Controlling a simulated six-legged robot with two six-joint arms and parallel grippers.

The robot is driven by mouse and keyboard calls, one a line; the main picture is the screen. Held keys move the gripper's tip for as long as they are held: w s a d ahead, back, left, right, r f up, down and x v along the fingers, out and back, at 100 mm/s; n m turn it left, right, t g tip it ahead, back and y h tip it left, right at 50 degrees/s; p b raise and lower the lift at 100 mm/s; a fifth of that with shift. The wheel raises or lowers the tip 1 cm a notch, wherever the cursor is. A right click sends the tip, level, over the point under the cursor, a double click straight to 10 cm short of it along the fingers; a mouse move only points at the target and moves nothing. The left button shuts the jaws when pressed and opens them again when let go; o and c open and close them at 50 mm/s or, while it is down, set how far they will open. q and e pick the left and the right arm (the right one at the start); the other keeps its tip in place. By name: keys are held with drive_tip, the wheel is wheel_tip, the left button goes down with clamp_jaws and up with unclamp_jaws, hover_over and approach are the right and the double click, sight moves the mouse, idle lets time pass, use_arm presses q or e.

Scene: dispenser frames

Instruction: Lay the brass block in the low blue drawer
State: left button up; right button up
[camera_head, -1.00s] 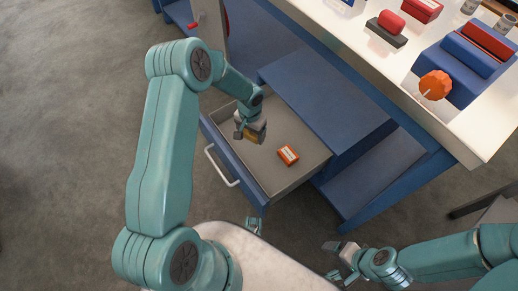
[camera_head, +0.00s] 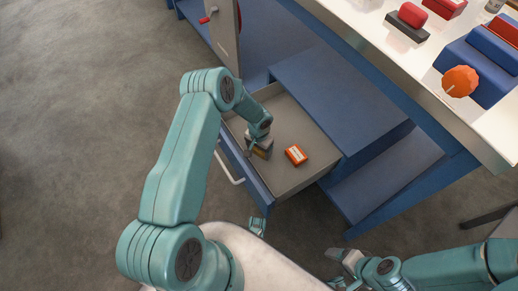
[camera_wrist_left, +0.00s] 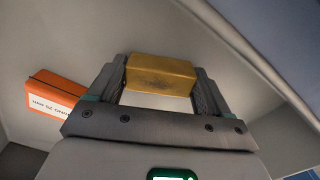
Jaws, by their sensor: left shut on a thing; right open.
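The brass block (camera_wrist_left: 160,75) is gripped between the two fingers of my left gripper (camera_wrist_left: 158,92) in the left wrist view. In the head view my left gripper (camera_head: 257,152) is inside the open blue drawer (camera_head: 250,174), with a small part of the block (camera_head: 261,153) showing below it. Whether the block touches the drawer floor I cannot tell. The drawer has a grey inside and a white handle. My right gripper (camera_head: 342,268) is open and empty at the bottom of the head view, partly cut off.
An orange box with a white label (camera_head: 296,155) lies in the drawer, right of my left gripper; it also shows in the left wrist view (camera_wrist_left: 56,94). A blue cabinet top (camera_head: 340,95) borders the drawer. A white worktop (camera_head: 420,75) carries red and blue items.

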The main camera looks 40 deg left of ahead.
use_arm(q)
drive_tip(key=shift+f, duration=0.15)
drive_tip(key=o, duration=0.9)
drive_tip(key=shift+f, duration=0.1)
drive_tip(key=o, duration=0.3)
drive_tip(key=shift+o, duration=0.2)
drive_tip(key=shift+r, duration=0.3)
wheel_tip(320, 180, up, 12)
drive_tip(key=p, duration=0.3)
